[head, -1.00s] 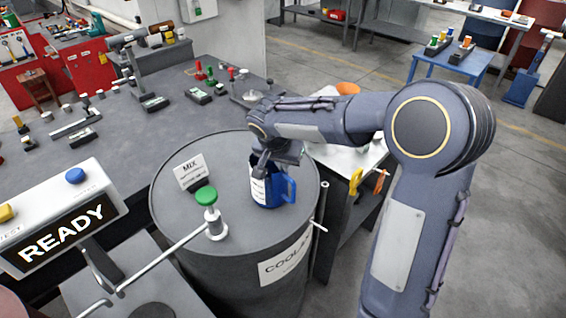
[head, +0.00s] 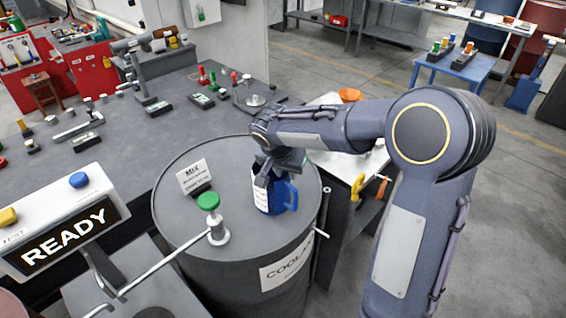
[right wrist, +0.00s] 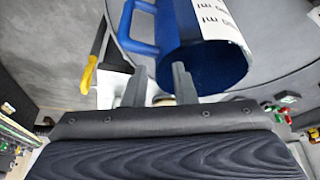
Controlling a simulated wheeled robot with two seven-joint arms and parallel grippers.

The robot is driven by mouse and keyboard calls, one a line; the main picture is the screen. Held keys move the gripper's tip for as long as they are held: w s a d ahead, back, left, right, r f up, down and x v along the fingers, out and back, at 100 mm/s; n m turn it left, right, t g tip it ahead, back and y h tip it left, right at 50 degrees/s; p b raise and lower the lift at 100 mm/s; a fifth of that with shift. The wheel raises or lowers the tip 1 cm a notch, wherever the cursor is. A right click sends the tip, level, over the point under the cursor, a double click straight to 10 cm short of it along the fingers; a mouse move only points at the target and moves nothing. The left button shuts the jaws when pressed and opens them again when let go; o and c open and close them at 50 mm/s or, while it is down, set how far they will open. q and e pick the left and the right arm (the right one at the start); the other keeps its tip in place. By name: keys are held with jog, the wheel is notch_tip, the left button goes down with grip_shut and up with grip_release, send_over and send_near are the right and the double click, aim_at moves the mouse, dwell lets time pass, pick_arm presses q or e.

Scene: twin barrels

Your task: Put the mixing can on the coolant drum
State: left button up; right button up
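The blue mixing can (head: 277,195), with a white label and a side handle, stands upright on the lid of the dark grey coolant drum (head: 240,240). My right gripper (head: 276,172) is at the can's top and partly hides its rim. In the right wrist view the can (right wrist: 207,62) shows its open mouth, with its handle to the left. The two fingers of the right gripper (right wrist: 159,82) are spread apart, one near the handle and one over the mouth; neither clearly presses on the wall. My left gripper is not in view.
A green-knobbed fitting (head: 211,220) with a long rod and a MIX sign (head: 194,177) stand on the lid left of the can. A READY panel (head: 62,235) is at the left. A bench (head: 130,150) with small parts lies behind.

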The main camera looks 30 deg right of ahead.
jog(key=v, duration=1.2)
jog(key=s+a+f+n+t+y, duration=0.1)
jog(key=s+f+n+y, duration=0.2)
jog(key=s, duration=0.9)
jog(key=s+a+f+n+t+y, duration=0.1)
jog(key=s+f+n+y, duration=0.3)
jog(key=s, duration=0.7)
jog(key=shift+s+a+f+n+t+b, duration=0.3)
jog(key=shift+s+a+f+b, duration=0.1)
jog(key=shift+a+f, duration=0.4)
